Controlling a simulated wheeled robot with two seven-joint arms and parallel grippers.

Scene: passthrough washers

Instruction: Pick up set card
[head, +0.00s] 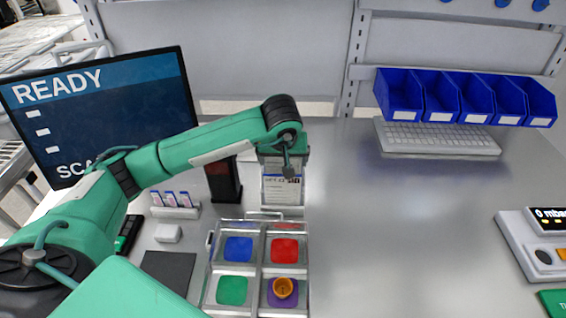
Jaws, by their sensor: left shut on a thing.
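My left gripper (284,162) is shut on a white set card (283,190) with a blue band and dark print. The card stands upright in a clear holder behind the tray, as far as I can tell. The gripper is at the card's top edge, and my wrist hides part of it. My right gripper is not in view.
A clear tray (258,270) has blue, red, green and purple compartments; an orange cup (283,288) sits in the purple one. A black scanner stand (223,181), monitor (100,105), keyboard (437,137) and blue bins (463,97) surround it. The table's right middle is clear.

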